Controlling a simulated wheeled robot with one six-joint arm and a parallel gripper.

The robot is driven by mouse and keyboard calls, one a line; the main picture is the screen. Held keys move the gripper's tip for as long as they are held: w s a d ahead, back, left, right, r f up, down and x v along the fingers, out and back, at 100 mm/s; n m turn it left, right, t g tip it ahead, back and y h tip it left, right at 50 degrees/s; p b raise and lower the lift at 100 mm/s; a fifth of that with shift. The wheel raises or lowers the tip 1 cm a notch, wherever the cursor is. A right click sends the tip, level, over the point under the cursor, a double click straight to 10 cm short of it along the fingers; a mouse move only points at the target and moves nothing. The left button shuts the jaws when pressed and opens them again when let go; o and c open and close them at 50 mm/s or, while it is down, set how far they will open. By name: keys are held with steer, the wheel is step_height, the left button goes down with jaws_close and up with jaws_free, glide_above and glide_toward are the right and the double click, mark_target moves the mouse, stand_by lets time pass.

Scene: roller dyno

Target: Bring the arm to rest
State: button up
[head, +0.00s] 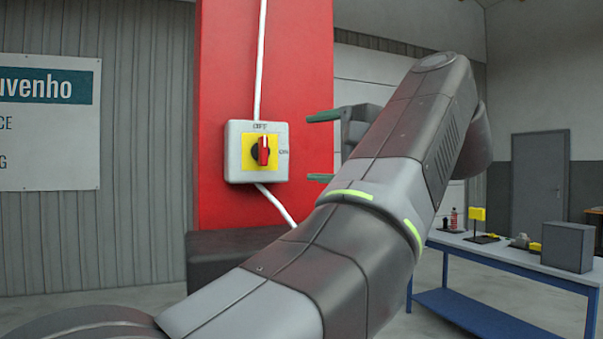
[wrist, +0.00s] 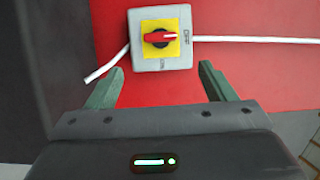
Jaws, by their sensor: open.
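My gripper (head: 322,147) is open and empty, to the right of the switch box in the head view. Its two green fingers stand apart in the wrist view (wrist: 160,85), with the box beyond them. The switch box (head: 234,153) is grey with a yellow plate and a red rotary knob (head: 264,151), mounted on a red column. The knob is upright in the head view, towards the upper marking, which looks like "OFF". The box (wrist: 148,61) and knob (wrist: 158,37) also show in the wrist view, turned sideways. The fingers do not touch the box. My arm crosses the head view.
The red column (head: 225,60) carries white cable above and below the box. A dark block (head: 225,262) stands at its foot. A blue-framed bench (head: 480,250) with several small items and a grey box (head: 567,247) stands right. A wall sign (head: 50,140) hangs left.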

mark_target(267, 151)
steer(key=shift+p+x, duration=0.9)
steer(key=shift+x, duration=5.55)
steer(key=shift+s, duration=0.1)
